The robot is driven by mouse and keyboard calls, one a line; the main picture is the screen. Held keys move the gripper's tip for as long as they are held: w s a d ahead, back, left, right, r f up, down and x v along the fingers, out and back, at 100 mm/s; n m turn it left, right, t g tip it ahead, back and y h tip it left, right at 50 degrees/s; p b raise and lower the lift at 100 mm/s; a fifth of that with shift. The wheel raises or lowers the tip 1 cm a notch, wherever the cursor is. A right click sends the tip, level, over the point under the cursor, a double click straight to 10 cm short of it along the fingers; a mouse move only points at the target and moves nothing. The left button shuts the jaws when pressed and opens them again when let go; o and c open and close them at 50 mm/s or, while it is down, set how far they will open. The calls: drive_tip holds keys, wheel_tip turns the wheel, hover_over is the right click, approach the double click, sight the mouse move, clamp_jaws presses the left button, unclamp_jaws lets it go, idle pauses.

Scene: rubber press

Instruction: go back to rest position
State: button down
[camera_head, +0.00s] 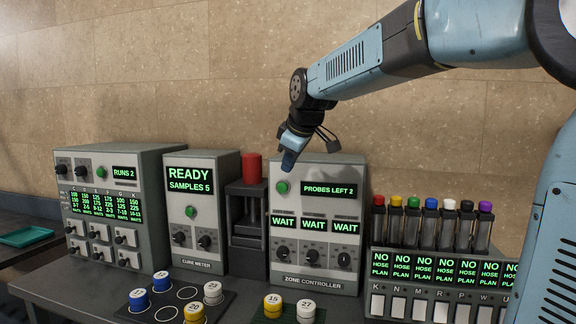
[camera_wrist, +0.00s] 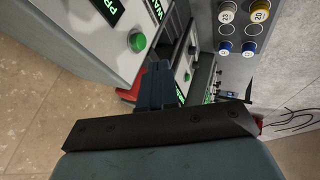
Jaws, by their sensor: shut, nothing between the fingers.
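My gripper (camera_head: 289,160) is shut and empty. In the head view it points down beside the green button (camera_head: 282,187) on the upper left of the zone controller (camera_head: 318,277); I cannot tell whether it touches the button. The controller reads "PROBES LEFT 2" and shows WAIT on three displays. In the wrist view my gripper (camera_wrist: 157,82) shows as dark closed fingers, with a green button (camera_wrist: 137,42) to its left on a grey panel. My arm reaches in from the upper right.
The cure meter (camera_head: 207,258) reads "READY SAMPLES 5". A red cylinder (camera_head: 251,168) tops a dark press left of the controller. Colour-capped vials (camera_head: 411,225) stand on the right. Numbered pots (camera_head: 305,311) sit in front. A teal tray (camera_head: 25,236) lies far left.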

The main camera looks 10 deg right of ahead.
drive_tip(key=s+d+f+m, duration=0.4)
drive_tip(key=s+f, duration=0.1)
drive_tip(key=s, duration=0.4)
drive_tip(key=s+d+f+m+g+h, duration=0.1)
drive_tip(key=s+d+f+m, duration=0.3)
drive_tip(key=s, duration=0.6)
drive_tip(key=s+d+f+m+h, duration=0.1)
drive_tip(key=s+d+f+m, duration=0.3)
drive_tip(key=s, duration=0.6)
drive_tip(key=shift+d+f+g, duration=0.3)
drive_tip(key=shift+d+f, duration=0.2)
drive_tip(key=shift+f, duration=0.35)
drive_tip(key=c, duration=1.8)
unclamp_jaws()
